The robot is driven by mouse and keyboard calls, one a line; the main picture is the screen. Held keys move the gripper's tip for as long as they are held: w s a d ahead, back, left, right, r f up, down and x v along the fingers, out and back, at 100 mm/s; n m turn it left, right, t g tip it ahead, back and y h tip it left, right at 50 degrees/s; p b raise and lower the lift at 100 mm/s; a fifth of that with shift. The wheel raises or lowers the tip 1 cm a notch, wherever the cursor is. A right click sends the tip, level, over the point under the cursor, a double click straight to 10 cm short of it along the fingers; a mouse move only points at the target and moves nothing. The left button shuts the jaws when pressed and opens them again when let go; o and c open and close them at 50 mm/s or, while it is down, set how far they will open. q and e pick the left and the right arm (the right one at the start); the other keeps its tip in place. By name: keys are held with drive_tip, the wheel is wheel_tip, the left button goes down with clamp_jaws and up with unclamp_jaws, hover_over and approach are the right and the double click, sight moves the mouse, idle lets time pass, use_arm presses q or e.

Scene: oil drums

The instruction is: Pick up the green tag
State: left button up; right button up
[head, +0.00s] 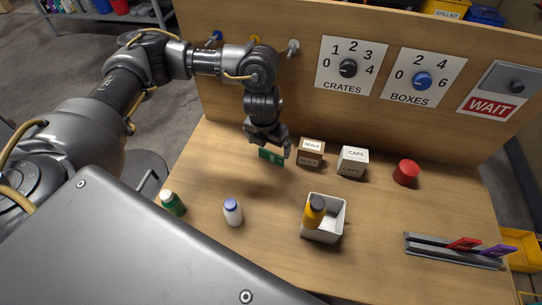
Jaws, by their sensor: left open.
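The green tag (271,157) is a small flat green piece near the back of the wooden table, left of the brown SEALS box. My left gripper (268,146) reaches down from above with its fingers right at the tag's upper edge. It is open. The fingers hide part of the tag, and I cannot tell whether they touch it. My right gripper is not in view.
Close right of the tag stand the SEALS box (311,153) and white CAPS box (352,162). The back panel (300,115) rises behind.

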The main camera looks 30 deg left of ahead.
sight(272, 153)
use_arm(q)
drive_tip(key=shift+d+f, duration=0.15)
drive_tip(key=shift+f, duration=0.2)
drive_tip(key=f, duration=0.4)
drive_tip(key=shift+w+d+f, duration=0.2)
drive_tip(key=shift+w, duration=0.15)
drive_tip(key=c, duration=1)
drive_tip(key=shift+o, duration=0.2)
drive_tip(key=shift+r, duration=0.2)
